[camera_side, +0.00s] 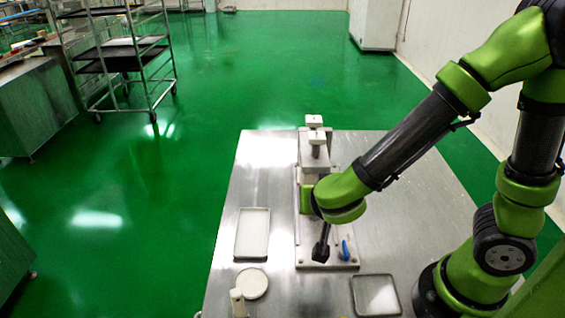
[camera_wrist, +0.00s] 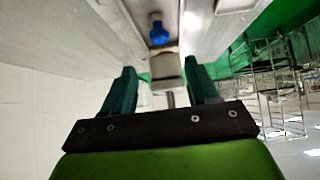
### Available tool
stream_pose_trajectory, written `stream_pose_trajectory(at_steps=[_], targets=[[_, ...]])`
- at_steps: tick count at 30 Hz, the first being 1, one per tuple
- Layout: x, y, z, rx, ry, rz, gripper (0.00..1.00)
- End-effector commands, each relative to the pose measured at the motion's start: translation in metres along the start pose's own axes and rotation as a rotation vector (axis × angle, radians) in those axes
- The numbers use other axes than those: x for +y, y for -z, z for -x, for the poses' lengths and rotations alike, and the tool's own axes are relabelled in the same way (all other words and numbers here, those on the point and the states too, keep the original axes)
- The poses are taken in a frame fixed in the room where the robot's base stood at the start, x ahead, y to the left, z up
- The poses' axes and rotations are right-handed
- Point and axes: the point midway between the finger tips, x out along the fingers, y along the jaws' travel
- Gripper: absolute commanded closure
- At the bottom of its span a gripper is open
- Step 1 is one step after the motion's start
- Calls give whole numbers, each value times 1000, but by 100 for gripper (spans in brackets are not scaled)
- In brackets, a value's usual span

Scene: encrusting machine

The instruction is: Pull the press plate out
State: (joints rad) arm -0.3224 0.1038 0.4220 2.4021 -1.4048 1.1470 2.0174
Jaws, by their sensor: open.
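The encrusting machine (camera_side: 311,172) stands on the steel table, with a pale upright body and a long pale base. I cannot clearly pick out the press plate; my arm covers part of the machine. A blue handle (camera_side: 345,250) sits at the base's near end and appears as a blue knob in the wrist view (camera_wrist: 158,31).
A wheeled rack (camera_side: 120,60) stands on the green floor.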

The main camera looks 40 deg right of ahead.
Motion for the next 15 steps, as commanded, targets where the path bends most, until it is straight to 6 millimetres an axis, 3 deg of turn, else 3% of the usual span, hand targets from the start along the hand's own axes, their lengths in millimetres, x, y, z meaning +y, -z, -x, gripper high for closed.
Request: stream_pose_trajectory(at_steps=[9, 15], targets=[[1, -1, -69, -3, -6, 2, 41], [0, 0, -95, -2, -2, 0, 41]])
